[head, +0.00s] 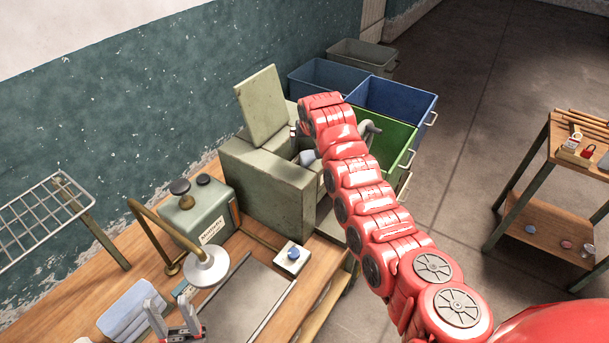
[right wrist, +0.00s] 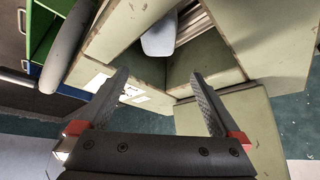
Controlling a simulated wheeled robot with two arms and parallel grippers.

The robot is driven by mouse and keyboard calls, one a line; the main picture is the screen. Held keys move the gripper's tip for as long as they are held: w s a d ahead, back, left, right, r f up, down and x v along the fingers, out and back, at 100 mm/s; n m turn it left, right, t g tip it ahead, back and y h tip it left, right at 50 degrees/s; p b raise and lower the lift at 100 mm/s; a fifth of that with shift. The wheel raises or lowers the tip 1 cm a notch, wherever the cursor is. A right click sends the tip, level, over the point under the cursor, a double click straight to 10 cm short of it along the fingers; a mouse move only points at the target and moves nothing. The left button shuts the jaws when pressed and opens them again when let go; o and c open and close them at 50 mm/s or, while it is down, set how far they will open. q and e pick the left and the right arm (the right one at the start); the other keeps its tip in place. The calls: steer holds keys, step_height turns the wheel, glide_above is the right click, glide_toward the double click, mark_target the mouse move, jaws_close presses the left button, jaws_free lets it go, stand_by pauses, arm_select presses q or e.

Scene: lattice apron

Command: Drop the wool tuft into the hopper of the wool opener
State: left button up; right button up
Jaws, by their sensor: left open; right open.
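The wool opener (head: 262,178) is a grey-green box with its lid (head: 262,105) raised, at the far end of the bench. A pale blue-grey rounded lump, which looks like the wool tuft (head: 307,158), lies inside its open hopper. In the right wrist view the lump (right wrist: 159,38) shows beyond the fingertips, beside slatted metal parts and the hopper wall (right wrist: 205,62). My right gripper (right wrist: 160,74) is open and empty over the hopper, apart from the lump. My left gripper (head: 175,324) is open and empty low over the bench.
A grey-green control box (head: 198,215), a lamp (head: 206,268), a blue-button box (head: 292,258) and a stack of pale blue pads (head: 136,308) stand on the bench. Blue (head: 395,100) and green bins (head: 388,135) stand behind. A wooden shelf rack (head: 545,210) is right.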

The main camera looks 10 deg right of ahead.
steer(key=b+v, duration=0.5)
steer(key=v, duration=1)
steer(key=shift+s+r, duration=0.2)
steer(key=shift+r, duration=0.1)
